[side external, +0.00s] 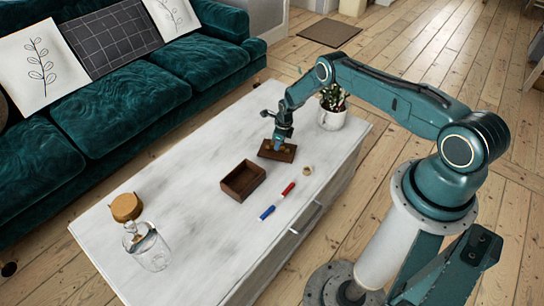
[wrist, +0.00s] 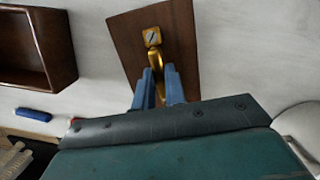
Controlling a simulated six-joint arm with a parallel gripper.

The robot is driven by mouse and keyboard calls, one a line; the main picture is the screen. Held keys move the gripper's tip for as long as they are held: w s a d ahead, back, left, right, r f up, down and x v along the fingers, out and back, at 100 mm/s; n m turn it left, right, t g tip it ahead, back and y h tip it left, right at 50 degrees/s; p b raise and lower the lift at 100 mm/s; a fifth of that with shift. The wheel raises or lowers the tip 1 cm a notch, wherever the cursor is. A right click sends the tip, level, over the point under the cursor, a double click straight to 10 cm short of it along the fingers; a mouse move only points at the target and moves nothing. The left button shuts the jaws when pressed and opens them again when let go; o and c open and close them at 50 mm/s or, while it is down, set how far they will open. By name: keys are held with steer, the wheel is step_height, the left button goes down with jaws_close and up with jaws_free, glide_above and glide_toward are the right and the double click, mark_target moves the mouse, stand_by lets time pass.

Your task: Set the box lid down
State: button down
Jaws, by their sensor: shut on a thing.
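The box lid (side external: 285,152) is a flat dark wooden panel at the far right part of the white table, to the right of the open wooden box (side external: 243,180). In the wrist view the lid (wrist: 125,40) has a brass handle (wrist: 160,62). My gripper (wrist: 157,82) is shut on that handle, with its blue fingers either side. In the side view my gripper (side external: 280,138) points down over the lid. I cannot tell whether the lid touches the table. The box also shows at upper left in the wrist view (wrist: 62,72).
A blue marker (side external: 267,212), a red marker (side external: 288,188) and a small round tan piece (side external: 307,170) lie near the table's front edge. A potted plant (side external: 332,117) stands behind my gripper.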

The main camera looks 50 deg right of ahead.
steer(key=shift+f, duration=0.1)
steer(key=c, duration=1.5)
jaws_free()
steer(key=shift+o, duration=0.2)
step_height(320, 180, up, 12)
steer(key=s, duration=0.1)
steer(key=shift+s+d, duration=0.35)
